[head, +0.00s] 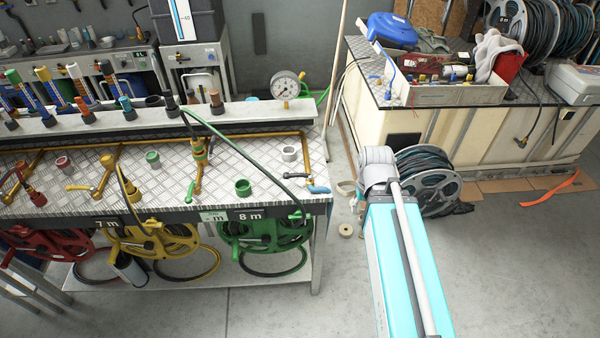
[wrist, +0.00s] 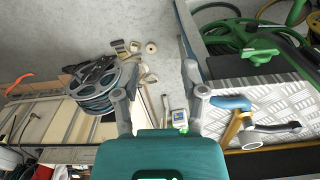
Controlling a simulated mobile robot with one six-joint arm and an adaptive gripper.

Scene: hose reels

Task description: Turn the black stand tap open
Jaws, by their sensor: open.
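In the head view a small dark lever (head: 296,176) sits near the bench's right end, next to a blue handle (head: 318,189) on a brass pipe. The blue handle also shows in the wrist view (wrist: 230,102). In the head view my fingers are hidden.
The tread-plate bench (head: 225,172) carries red, yellow and green fittings, with a hose (head: 245,146) crossing it. A green reel (head: 262,234) hangs below. A grey reel (head: 428,182) stands on the floor beyond my arm. Floor is clear in front of the bench.

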